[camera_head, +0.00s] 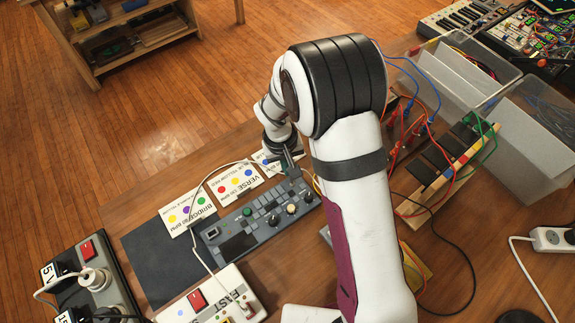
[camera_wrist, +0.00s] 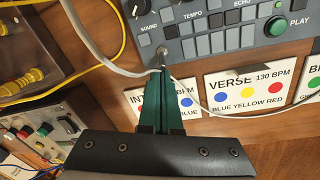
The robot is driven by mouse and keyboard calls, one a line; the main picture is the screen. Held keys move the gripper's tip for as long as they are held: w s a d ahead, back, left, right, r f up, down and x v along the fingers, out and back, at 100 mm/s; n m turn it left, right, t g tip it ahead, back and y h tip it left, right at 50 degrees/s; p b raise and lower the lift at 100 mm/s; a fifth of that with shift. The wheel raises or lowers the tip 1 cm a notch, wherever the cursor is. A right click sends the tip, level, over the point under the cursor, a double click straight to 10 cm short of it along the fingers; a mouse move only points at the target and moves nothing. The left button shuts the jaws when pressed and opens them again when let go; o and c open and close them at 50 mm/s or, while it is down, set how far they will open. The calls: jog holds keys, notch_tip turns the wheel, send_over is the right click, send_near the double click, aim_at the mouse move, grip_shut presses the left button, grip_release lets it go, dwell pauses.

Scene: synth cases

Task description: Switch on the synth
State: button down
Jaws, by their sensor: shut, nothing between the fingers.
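The synth (camera_head: 262,222) is a blue-grey panel with knobs, small pads and a green button, lying on the wooden table. In the wrist view its panel (camera_wrist: 205,44) shows SOUND, TEMPO and ECHO labels and a green PLAY button (camera_wrist: 277,27). A small silver stub (camera_wrist: 161,51) stands at its near corner; I cannot tell whether it is a switch or a plug. My gripper (camera_wrist: 163,72) has green fingers, shut and empty, with the tips just beside this stub; contact is unclear. In the head view my gripper (camera_head: 290,165) is over the synth's far end.
Cards marked VERSE (camera_head: 236,181) and BRIDGE (camera_head: 187,210) lie along the synth. A white box with a red switch (camera_head: 212,296) and a power strip (camera_head: 90,285) are at left. Cables cross near the fingers. Clear bins (camera_head: 525,135) and a wired rack (camera_head: 447,160) stand at right.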

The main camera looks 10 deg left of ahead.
aim_at(292, 182)
jog(key=shift+s+d+r+t+y, duration=0.1)
jog(key=shift+s+d+t+y, duration=0.15)
jog(key=shift+t, duration=0.25)
jog(key=shift+s+d+r, duration=0.15)
jog(key=shift+s+d, duration=0.25)
jog(key=shift+s, duration=0.05)
jog(key=shift+r, duration=0.1)
jog(key=shift+r, duration=0.7)
jog(key=shift+r, duration=0.15)
jog(key=s+d+r, duration=0.3)
jog(key=s+r, duration=0.2)
jog(key=r, duration=0.2)
jog(key=shift+s+r, duration=0.2)
jog(key=shift+r, duration=0.05)
jog(key=shift+d+r, duration=0.1)
jog(key=shift+d, duration=0.1)
